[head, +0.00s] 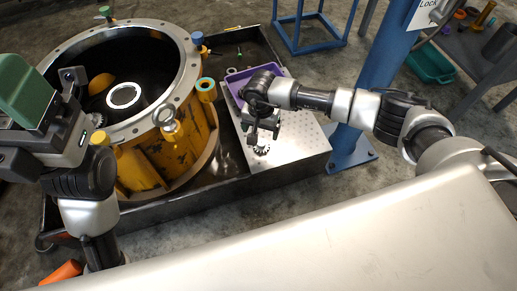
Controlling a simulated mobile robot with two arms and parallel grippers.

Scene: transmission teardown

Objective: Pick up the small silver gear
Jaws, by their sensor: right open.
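The small silver gear (261,150) lies on the perforated metal plate (305,150) to the right of the yellow housing. My right gripper (262,137) is over the plate, just above the gear in the picture. It is open with nothing between its fingers. Whether its fingertips touch the gear or stay above it is hard to tell. My left arm is at the left edge, with its gripper (72,80) in front of the housing's rim. Its jaws are too unclear to read.
The big yellow round housing (165,160) stands in a dark tray (232,190), with a white ring (124,95) inside it. A purple bin (238,82) sits at the plate's back. A blue post (375,75) rises at right. A pale surface (300,245) fills the front.

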